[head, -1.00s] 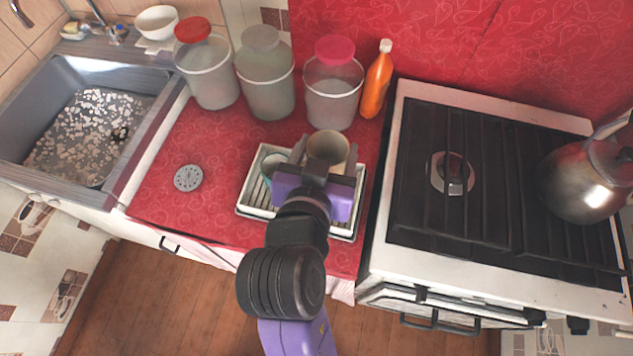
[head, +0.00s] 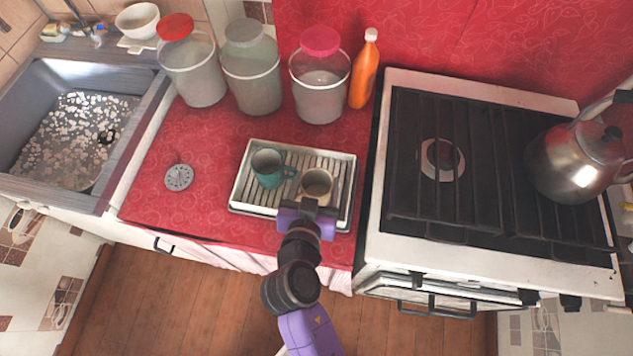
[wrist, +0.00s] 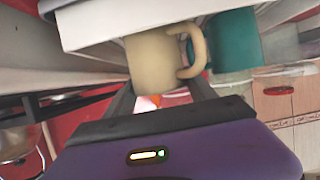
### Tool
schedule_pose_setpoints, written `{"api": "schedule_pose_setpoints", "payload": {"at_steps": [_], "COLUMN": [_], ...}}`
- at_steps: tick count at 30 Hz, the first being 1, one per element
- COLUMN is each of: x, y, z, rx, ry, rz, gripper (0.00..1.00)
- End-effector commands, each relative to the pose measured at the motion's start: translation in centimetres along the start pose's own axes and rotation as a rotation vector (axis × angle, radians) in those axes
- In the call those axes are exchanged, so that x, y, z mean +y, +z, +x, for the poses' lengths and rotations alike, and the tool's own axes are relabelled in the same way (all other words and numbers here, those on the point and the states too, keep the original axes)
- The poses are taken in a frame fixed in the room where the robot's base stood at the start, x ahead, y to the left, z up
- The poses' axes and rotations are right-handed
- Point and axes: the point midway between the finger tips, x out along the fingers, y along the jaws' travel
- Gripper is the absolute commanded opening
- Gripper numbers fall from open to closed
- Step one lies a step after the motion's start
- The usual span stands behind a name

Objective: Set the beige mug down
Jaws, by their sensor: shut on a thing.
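The beige mug (head: 317,181) is upright at the front right of the white ribbed tray (head: 241,188), its opening facing up. My gripper (head: 308,203) is at its near side, shut on it. In the wrist view the mug (wrist: 155,62) is between the fingers of my gripper (wrist: 160,98), with its handle to the right. That picture is turned over, and the tray (wrist: 110,22) runs across the top at the mug's base. I cannot tell whether the base touches the tray. A teal mug (head: 267,167) stands in the tray to the left; it also shows in the wrist view (wrist: 233,42).
Three lidded containers (head: 250,82) and an orange bottle (head: 364,72) line the back of the red counter. The stove (head: 470,160) with a kettle (head: 568,165) is on the right. A drain strainer (head: 179,177) lies to the left; the counter around it is clear.

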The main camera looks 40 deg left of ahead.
Motion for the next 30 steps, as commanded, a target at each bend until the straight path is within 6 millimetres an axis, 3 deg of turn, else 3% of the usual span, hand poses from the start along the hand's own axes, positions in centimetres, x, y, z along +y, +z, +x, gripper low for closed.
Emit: {"api": "schedule_pose_setpoints", "payload": {"at_steps": [12,13,15,30], "x": [0.01,0.00,0.00,0.14], "y": [0.49,0.42,0.40,0.23], "z": [0.23,0.17,0.16,-0.65], "rx": [0.002,0.001,0.000,0.002], "ry": [0.000,0.000,0.000,0.001], "rz": [0.001,0.000,0.000,-0.002], "gripper": [0.06,0.70,0.84,0.86]}}
